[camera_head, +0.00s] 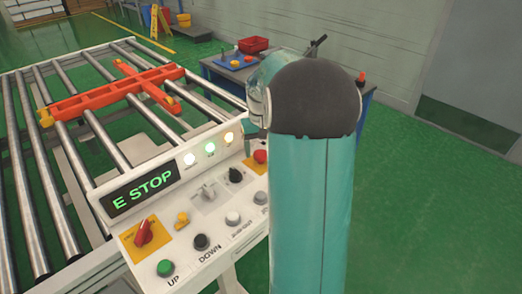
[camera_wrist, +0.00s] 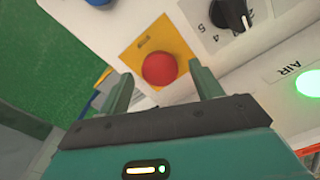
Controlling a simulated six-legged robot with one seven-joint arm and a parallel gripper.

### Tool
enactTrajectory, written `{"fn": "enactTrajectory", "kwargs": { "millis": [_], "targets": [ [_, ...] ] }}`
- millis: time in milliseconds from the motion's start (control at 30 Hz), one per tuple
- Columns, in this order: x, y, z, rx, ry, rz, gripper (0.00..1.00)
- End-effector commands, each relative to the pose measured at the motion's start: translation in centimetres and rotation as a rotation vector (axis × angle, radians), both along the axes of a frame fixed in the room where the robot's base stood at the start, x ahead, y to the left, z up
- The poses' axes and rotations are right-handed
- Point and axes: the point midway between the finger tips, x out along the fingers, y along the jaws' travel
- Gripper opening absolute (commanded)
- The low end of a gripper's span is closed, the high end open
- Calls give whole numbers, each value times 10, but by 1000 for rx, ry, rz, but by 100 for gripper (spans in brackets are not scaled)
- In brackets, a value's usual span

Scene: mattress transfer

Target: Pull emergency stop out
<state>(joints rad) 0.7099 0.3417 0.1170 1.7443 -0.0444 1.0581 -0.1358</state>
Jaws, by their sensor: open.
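The red emergency stop button (camera_head: 261,156) sits on a yellow plate at the right end of the white control panel. In the wrist view the red button (camera_wrist: 159,69) lies between and just beyond the fingertips of my gripper (camera_wrist: 160,80). The gripper is open, with one finger on each side of the button, and I cannot tell whether they touch it. The panel's display (camera_head: 143,191) reads E STOP in green.
A black rotary knob (camera_wrist: 232,14) sits close to the button. The panel also carries a red switch (camera_head: 143,232), a green button (camera_head: 166,267) and lit lamps (camera_head: 210,149). A roller conveyor (camera_head: 70,140) with an orange frame stands behind. A blue table (camera_head: 215,78) is further back.

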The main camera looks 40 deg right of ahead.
Motion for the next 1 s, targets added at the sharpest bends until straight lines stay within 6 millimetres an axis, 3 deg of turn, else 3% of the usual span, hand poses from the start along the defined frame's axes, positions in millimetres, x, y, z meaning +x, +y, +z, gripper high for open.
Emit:
{"fn": "enactTrajectory", "kwargs": {
  "millis": [133,400,733,1000],
  "targets": [
    [0,0,-11,0,0,-1,65],
    [0,0,-13,0,0,-1,65],
    [0,0,-12,0,0,-1,2],
    [0,0,6,-3,-1,-1,2]
  ]
}}
